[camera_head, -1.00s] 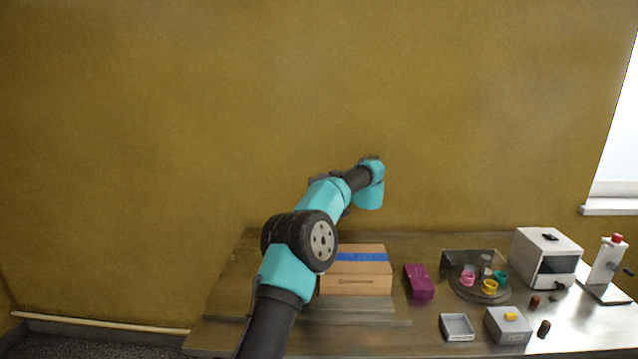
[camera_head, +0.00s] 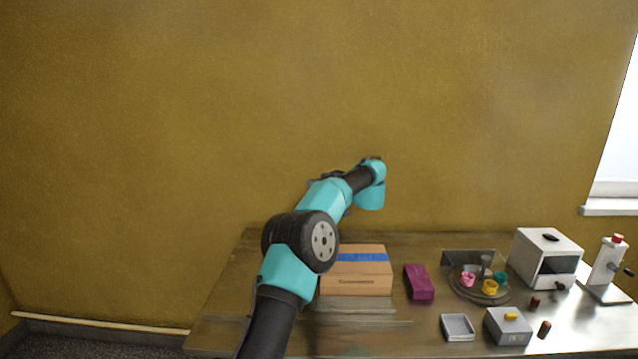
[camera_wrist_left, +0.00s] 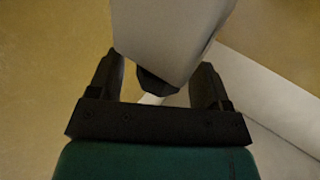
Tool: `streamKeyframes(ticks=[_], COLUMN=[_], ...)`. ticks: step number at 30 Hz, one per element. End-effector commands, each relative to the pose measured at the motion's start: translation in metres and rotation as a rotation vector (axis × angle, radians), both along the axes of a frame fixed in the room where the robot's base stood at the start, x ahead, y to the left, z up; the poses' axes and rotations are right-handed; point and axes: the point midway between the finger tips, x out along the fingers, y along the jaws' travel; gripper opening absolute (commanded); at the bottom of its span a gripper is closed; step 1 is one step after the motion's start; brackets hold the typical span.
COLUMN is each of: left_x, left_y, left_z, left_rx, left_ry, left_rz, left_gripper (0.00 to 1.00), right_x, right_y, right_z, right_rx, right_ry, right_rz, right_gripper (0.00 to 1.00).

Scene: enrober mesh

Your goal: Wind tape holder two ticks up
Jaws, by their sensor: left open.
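No part is clearly marked as the tape holder. A round dark stand (camera_head: 482,297) carries small pink, yellow and teal ring-like pieces. A white upright device (camera_head: 604,265) with a red top and a dark side handle (camera_head: 626,269) stands at the far right. My left arm rises at centre in the head view, well left of both. Its fingers are hard to make out there. In the left wrist view my left gripper (camera_wrist_left: 160,82) is open. A pale grey block (camera_wrist_left: 168,35) with a dark lower end shows between and beyond the fingers; contact is unclear. My right gripper is not visible.
On the table are a cardboard box (camera_head: 357,281) with blue tape, a purple block (camera_head: 419,284), a grey tray (camera_head: 458,328), a grey box (camera_head: 508,330) with a yellow top piece, and a white cabinet (camera_head: 545,248). Small brown pieces lie between them. The wall is behind.

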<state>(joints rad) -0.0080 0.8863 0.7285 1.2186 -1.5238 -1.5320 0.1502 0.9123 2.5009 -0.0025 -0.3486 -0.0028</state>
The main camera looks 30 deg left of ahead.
Motion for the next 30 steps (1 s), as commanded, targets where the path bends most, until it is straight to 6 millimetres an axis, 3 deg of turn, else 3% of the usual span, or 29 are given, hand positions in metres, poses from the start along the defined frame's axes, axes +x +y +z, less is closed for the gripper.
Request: streamKeyframes(ticks=[8,24,30], left_x=[-0.002,-0.010,-0.011], left_y=[-0.038,-0.141,-0.164], left_z=[0.000,0.000,0.000], left_rx=[0.000,0.000,0.000], left_ry=[0.001,0.000,0.000], left_rz=[-0.002,-0.002,-0.001], left_gripper=[0.72,0.72,0.72], right_x=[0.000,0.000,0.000], right_y=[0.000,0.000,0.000], right_z=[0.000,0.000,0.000], right_rx=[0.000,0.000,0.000], right_ry=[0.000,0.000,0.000], right_rz=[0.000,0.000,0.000], right_gripper=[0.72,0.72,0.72])
